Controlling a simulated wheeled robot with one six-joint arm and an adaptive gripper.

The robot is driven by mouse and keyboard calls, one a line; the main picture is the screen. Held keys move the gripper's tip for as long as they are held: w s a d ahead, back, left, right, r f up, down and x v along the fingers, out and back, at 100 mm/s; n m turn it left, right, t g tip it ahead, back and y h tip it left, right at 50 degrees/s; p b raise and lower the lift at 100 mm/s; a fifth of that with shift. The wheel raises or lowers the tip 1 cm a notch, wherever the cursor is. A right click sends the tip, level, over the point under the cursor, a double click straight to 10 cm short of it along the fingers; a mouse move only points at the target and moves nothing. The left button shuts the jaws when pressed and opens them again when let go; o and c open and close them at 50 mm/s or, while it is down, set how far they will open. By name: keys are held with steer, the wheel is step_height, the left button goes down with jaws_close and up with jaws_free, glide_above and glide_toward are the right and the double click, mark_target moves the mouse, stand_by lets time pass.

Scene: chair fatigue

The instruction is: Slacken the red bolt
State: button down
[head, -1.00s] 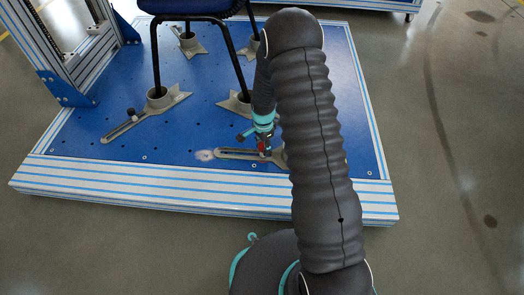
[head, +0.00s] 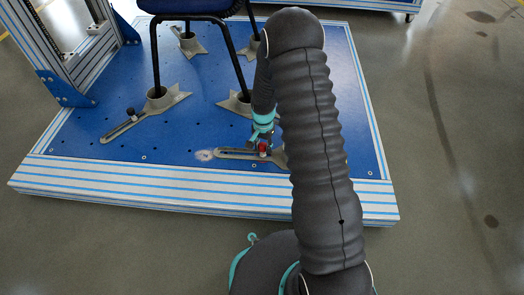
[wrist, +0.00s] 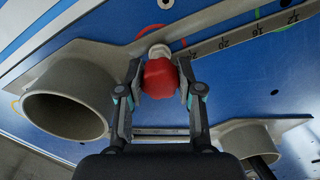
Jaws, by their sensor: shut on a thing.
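The red bolt (wrist: 160,78) has a lobed red head and sits on a pale round base at the slotted metal bracket (wrist: 110,62). In the wrist view my gripper (wrist: 160,88) has one finger on each side of the red head and is shut on it. In the head view the red bolt (head: 263,146) shows small at the bracket (head: 235,153), just below my gripper (head: 263,138). My arm hides the right end of this bracket.
A blue perforated platform (head: 190,125) with a striped front edge carries the chair (head: 200,6). Its legs stand in grey sockets (head: 160,98). Another bracket with a black knob (head: 131,114) lies to the left. A metal frame (head: 75,45) rises at the left.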

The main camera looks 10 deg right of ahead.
steer(key=shift+n, duration=1.3)
steer(key=n, duration=0.4)
steer(key=c, duration=0.8)
jaws_free()
steer(key=shift+o, duration=0.2)
steer(key=shift+m, duration=2)
